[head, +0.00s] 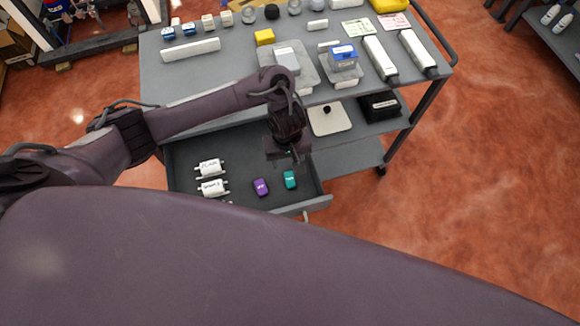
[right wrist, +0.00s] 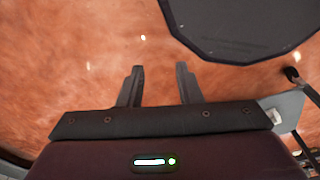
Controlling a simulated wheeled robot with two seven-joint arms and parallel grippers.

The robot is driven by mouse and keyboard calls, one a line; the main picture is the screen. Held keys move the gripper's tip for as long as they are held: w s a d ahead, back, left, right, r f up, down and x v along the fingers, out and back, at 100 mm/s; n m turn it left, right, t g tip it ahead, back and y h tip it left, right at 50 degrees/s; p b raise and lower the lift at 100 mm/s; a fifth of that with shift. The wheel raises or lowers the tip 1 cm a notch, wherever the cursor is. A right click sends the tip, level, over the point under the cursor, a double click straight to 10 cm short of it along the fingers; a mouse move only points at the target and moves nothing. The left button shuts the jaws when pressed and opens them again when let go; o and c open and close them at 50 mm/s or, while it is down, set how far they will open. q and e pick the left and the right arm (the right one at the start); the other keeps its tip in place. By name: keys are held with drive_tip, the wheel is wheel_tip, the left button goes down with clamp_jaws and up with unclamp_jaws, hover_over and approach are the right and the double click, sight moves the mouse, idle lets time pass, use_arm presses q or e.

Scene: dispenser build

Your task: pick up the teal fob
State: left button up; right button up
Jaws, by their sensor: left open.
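The teal fob (head: 290,180) lies in the open drawer (head: 240,201), near its right end in the head view. A purple fob (head: 261,187) lies just to its left. My left gripper (head: 290,160) points down over the drawer, close above the teal fob in the picture. It is open and holds nothing that I can see; its fingertips are small and dark. The teal fob is not hidden by it. My right gripper (right wrist: 158,88) shows in the right wrist view, its two fingers apart and empty over the red floor.
White labelled rolls (head: 211,168) lie in the drawer's left part. The grey cart top (head: 165,75) above holds boxes, trays and bottles. A lower shelf (head: 345,150) carries a white plate (head: 330,118) and a black box (head: 380,105). Open floor lies right of the cart.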

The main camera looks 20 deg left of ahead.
sight(289, 174)
use_arm(q)
drive_tip(key=f, duration=0.1)
drive_tip(key=s+f, duration=0.1)
drive_tip(key=f, duration=0.1)
drive_tip(key=f+b, duration=0.1)
drive_tip(key=shift+s+d+f, duration=0.15)
drive_tip(key=shift+d, duration=0.2)
drive_tip(key=shift+w+f, duration=0.2)
drive_tip(key=shift+f, duration=0.9)
drive_tip(key=shift+a+f, duration=0.1)
drive_tip(key=shift+f, duration=0.1)
drive_tip(key=c, duration=1.1)
clamp_jaws()
drive_tip(key=shift+r, duration=0.1)
use_arm(e)
drive_tip(key=shift+s+d+f, duration=0.25)
drive_tip(key=shift+s+f, duration=0.8)
drive_tip(key=shift+s, duration=0.1)
use_arm(q)
drive_tip(key=shift+r, duration=0.1)
use_arm(e)
drive_tip(key=shift+r, duration=0.15)
